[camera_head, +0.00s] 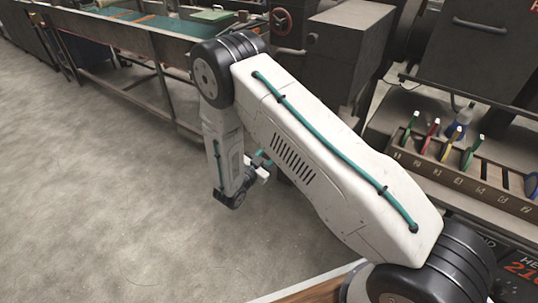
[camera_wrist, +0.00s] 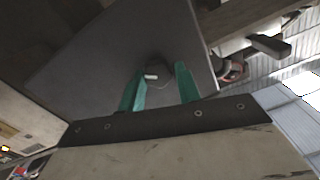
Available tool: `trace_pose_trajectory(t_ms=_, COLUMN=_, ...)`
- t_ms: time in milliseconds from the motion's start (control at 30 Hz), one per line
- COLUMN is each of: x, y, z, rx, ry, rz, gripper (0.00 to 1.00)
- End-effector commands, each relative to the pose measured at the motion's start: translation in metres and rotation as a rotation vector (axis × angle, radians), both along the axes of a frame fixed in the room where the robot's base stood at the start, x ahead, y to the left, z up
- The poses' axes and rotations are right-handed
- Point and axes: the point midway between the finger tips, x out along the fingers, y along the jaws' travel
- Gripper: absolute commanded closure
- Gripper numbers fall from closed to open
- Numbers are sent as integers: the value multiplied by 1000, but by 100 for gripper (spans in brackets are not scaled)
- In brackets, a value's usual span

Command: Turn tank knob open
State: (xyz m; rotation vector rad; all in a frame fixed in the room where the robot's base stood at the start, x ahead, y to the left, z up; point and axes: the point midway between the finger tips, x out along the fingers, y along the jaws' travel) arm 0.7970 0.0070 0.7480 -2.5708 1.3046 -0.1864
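In the wrist view, a dark round knob (camera_wrist: 161,66) with a small pale mark sits on the flat face of a dark grey box (camera_wrist: 100,65). I take it to be the tank knob. My gripper (camera_wrist: 159,76) has two teal fingers, spread apart, with nothing clearly held between them. The knob shows between and just beyond the fingertips, nearer the left one; I cannot tell whether they touch. In the head view, my gripper (camera_head: 262,157) is low beside the grey box (camera_head: 345,45), partly hidden by my arm.
A red-rimmed wheel (camera_head: 283,20) is at the box's left in the head view. A long metal bench (camera_head: 130,35) stands at the back left. A rack (camera_head: 465,180) with several coloured-handled tools is at the right. Open floor (camera_head: 100,190) lies at the left.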

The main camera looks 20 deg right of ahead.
Motion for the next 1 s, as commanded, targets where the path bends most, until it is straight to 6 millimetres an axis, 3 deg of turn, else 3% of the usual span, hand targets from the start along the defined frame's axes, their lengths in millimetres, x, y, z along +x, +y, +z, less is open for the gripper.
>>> trace_pose_trajectory(t_ms=67, x=2, y=2, z=1, rx=2, ry=-5, rz=3, gripper=48)
trace_pose_trajectory(t_ms=367, x=-1, y=1, z=0, rx=1, ry=-1, rz=-1, gripper=48)
trace_pose_trajectory(t_ms=800, x=-37, y=54, z=0, rx=2, ry=-1, rz=1, gripper=48)
trace_pose_trajectory(t_ms=1000, x=-44, y=63, z=0, rx=1, ry=-1, rz=-1, gripper=48)
